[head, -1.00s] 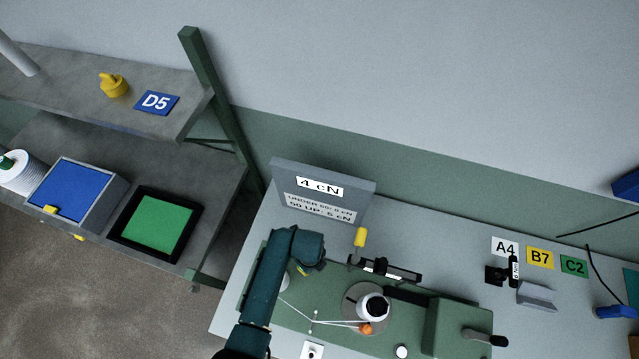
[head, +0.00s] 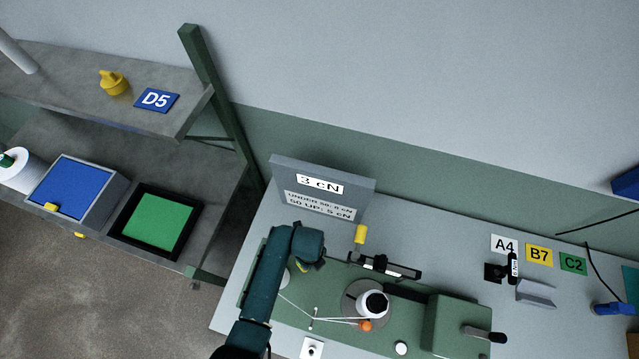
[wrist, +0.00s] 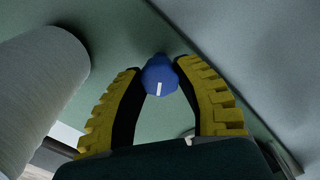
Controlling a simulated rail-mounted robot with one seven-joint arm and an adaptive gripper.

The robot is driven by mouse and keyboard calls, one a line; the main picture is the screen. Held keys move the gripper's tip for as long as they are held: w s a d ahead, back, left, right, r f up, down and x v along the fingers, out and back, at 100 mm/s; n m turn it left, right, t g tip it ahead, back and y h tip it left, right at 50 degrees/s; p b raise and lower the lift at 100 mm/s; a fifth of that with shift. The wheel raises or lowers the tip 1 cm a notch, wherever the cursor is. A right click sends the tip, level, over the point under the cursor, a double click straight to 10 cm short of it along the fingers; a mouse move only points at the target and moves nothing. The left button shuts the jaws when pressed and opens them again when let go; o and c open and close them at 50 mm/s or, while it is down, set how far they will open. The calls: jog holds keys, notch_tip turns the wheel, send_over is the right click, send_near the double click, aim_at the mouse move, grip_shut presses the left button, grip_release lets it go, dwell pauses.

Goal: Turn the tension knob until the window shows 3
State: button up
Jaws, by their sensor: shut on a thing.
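In the wrist view the tension knob (wrist: 160,77) is blue with a short white mark and sits between the yellow finger pads of my gripper (wrist: 160,80). My gripper is shut on the knob. In the head view my teal arm covers the knob, and my gripper (head: 303,266) is at the left part of the green machine plate (head: 330,340).
A white cylinder (wrist: 40,85) stands close left of my gripper in the wrist view. A shelf (head: 150,75) stands at the left.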

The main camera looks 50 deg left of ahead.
jog(key=o, duration=0.7)
notch_tip(320, 180, up, 6)
jog(key=p, duration=0.6)
jog(key=shift+r, duration=0.1)
jog(key=o, duration=0.4)
jog(key=shift+c, duration=0.2)
